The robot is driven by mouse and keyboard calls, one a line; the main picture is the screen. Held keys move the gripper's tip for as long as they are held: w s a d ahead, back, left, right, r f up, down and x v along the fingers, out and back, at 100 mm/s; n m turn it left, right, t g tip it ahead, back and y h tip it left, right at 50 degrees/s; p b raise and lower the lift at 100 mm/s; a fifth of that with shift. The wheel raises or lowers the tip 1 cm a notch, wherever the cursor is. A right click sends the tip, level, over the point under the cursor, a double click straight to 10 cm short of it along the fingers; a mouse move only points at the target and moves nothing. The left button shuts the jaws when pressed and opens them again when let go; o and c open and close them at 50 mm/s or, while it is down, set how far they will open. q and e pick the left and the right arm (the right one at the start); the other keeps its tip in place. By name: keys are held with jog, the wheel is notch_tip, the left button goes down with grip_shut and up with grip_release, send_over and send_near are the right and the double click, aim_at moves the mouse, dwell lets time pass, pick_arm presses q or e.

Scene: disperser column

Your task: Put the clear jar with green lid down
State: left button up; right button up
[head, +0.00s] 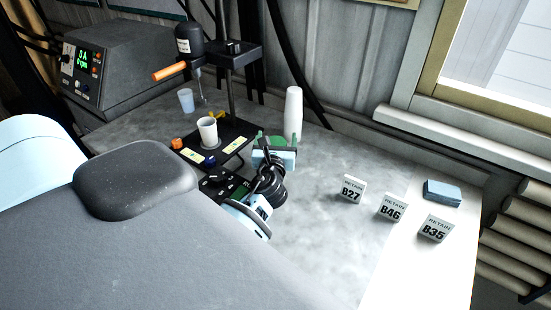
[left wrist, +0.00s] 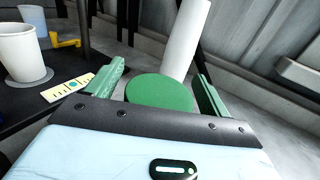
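The jar's round green lid (left wrist: 160,93) shows from above in the left wrist view, between the two fingers of my left gripper (left wrist: 160,80). The clear body of the jar is hidden below the lid. The green fingers stand one on each side of the lid. I cannot tell whether they press on the jar. In the head view my left gripper (head: 274,146) is low over the bench, just right of the black stand base, and mostly covers the jar. I cannot tell if the jar touches the bench. My right gripper is not in view.
A white cylinder (head: 292,112) stands close behind my left gripper. A white cup (head: 207,131) sits on the black stand base (head: 238,137) to the left. Retain cards B27 (head: 351,190), B46 (head: 392,208) and B35 (head: 434,229) stand right. The grey bench (head: 312,238) between is clear.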

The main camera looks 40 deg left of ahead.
pick_arm(q)
jog(key=c, duration=1.5)
